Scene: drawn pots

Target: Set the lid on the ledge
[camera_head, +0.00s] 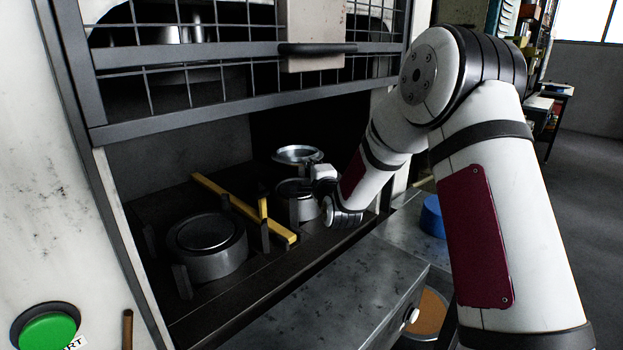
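A shiny round metal lid (298,154) shows just above the right-hand pot (296,209) inside the dark machine bay. My gripper (318,178) is at the right side of the lid and pot, reaching in from the right. Its fingers are small and dark here, so I cannot tell whether they are closed on the lid or only beside it. A second, wider grey pot (208,262) stands at the left with its top covered. A grey metal ledge (320,300) runs along the front of the bay; its visible top is bare.
Yellow bars (240,208) lie between the two pots. A raised barred door (225,90) with a dark handle hangs over the bay. A green button (47,330) is at lower left. A blue round object (432,216) is at the right behind my arm.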

